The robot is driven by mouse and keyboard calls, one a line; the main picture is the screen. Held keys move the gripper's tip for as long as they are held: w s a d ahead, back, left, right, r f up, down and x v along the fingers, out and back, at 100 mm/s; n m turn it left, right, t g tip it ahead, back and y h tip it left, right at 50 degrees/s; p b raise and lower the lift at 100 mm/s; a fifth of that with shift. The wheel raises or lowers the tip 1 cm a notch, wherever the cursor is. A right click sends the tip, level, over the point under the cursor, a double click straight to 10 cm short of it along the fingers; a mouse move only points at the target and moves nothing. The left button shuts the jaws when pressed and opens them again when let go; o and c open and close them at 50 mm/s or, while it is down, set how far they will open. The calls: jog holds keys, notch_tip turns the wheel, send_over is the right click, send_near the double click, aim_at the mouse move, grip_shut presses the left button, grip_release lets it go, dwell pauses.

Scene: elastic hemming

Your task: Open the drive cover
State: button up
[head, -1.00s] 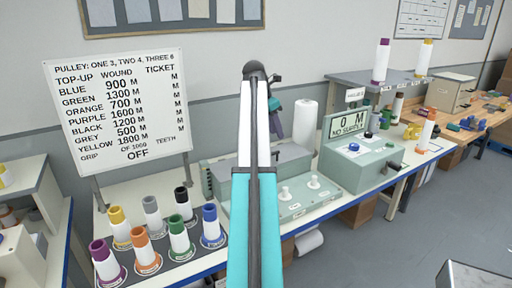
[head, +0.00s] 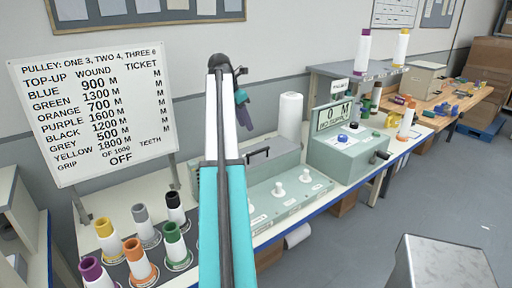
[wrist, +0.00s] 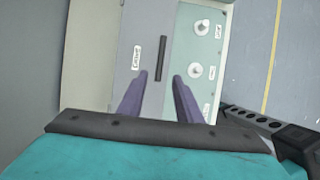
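The drive cover (head: 240,166) is a grey box lid on the bench with a black bar handle (head: 258,153) on top. It looks closed. The wrist view shows the grey cover (wrist: 148,25) from above, with a small label and its dark handle (wrist: 160,58) lying between the lines of my fingers. My gripper (head: 241,108) has purple fingers and hangs above and behind the cover in the head view. In the wrist view my gripper (wrist: 158,88) is open and empty, its fingers apart; I see no contact with the handle.
A pale green panel (head: 290,203) with white knobs (head: 278,188) sits in front of the cover. A white roll (head: 290,116) stands behind it, a green counter box (head: 345,155) to the right. Coloured spools (head: 140,262) stand at left, below a sign board (head: 95,110). A metal box (head: 440,265) stands lower right.

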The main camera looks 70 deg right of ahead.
aim_at(257, 151)
jog(key=shift+s+p+x, duration=0.2)
jog(key=shift+p+x, duration=1.3)
jog(key=shift+x, duration=5.35)
jog(key=shift+a, duration=0.15)
grip_shut()
